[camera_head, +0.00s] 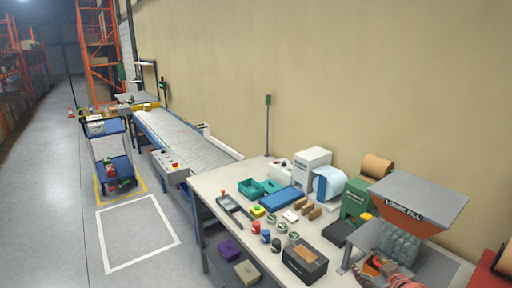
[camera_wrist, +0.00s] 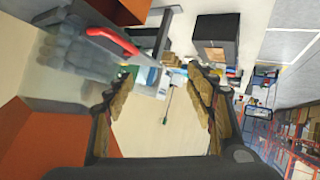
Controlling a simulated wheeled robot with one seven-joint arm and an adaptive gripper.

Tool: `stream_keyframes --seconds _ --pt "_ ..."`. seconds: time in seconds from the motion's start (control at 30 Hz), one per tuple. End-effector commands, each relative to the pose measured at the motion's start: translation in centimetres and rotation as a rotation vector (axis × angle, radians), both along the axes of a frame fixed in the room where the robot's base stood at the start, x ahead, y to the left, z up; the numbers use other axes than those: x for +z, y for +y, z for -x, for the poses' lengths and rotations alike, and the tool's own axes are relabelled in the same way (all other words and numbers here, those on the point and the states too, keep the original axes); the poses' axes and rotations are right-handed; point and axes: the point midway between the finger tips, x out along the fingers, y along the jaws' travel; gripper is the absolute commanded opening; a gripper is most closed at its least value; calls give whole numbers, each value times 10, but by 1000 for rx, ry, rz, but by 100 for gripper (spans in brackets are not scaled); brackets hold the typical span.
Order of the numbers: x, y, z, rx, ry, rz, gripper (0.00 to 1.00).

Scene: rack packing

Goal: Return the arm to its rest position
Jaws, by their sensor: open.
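My gripper (camera_wrist: 163,92) shows in the wrist view, with its two brown-padded fingers spread wide apart. Nothing is held between them; the beige wall and distant things show through the gap. The orange hopper (camera_wrist: 50,140) is close at the left of that view. A black box (camera_wrist: 215,38) is at the top, beyond the right finger. I cannot clearly make out my arm in the head view.
A conveyor (camera_head: 185,138) and a blue cart (camera_head: 108,128) stand farther back. The floor at left (camera_head: 50,190) is clear.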

Motion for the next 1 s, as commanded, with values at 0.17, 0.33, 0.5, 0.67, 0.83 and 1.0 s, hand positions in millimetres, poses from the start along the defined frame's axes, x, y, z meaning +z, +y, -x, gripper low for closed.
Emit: stream_keyframes --seconds 0.17,0.33,0.5,0.67,0.83,1.0 --pt "50 5 42 -182 73 37 55" --pt "71 37 108 -286 199 -36 55" --pt "73 91 182 -282 359 -154 55" --pt "72 131 233 -231 473 -232 55" --pt "70 145 252 -206 520 -260 55" --pt "70 146 253 -206 523 -262 55"
